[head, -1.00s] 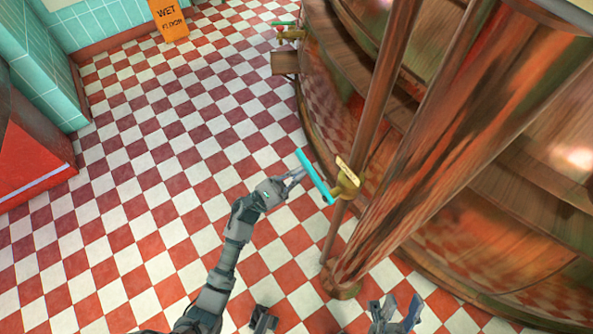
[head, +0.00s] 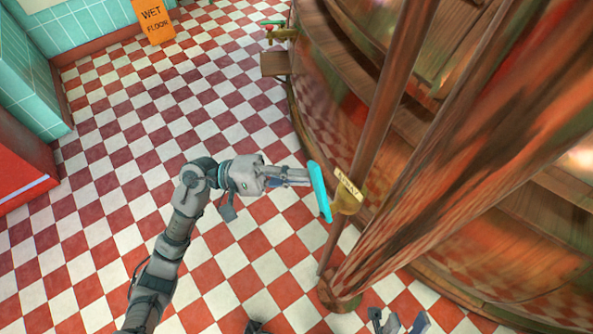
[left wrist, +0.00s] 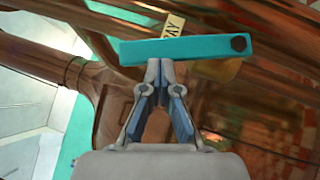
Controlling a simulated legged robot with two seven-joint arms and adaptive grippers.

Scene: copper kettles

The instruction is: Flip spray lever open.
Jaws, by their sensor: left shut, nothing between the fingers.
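The spray lever is a flat turquoise bar (head: 320,190) on a brass valve (head: 347,203) at the copper kettle's side. A small cream tag (head: 347,184) with lettering is on the valve. My left gripper (head: 308,177) is shut and empty, its fingertips at the bar's left side in the head view. In the left wrist view the bar (left wrist: 190,48) runs across just beyond the closed fingertips (left wrist: 160,64); I cannot tell whether they touch it. A dark bolt head shows at its right end. My right gripper (head: 397,322) is open at the bottom edge, partly cut off.
A copper pipe (head: 385,95) rises close behind the valve, and the large copper kettle (head: 480,150) fills the right side. An orange wet floor sign (head: 153,18) stands at the back. The checkered floor at left is clear.

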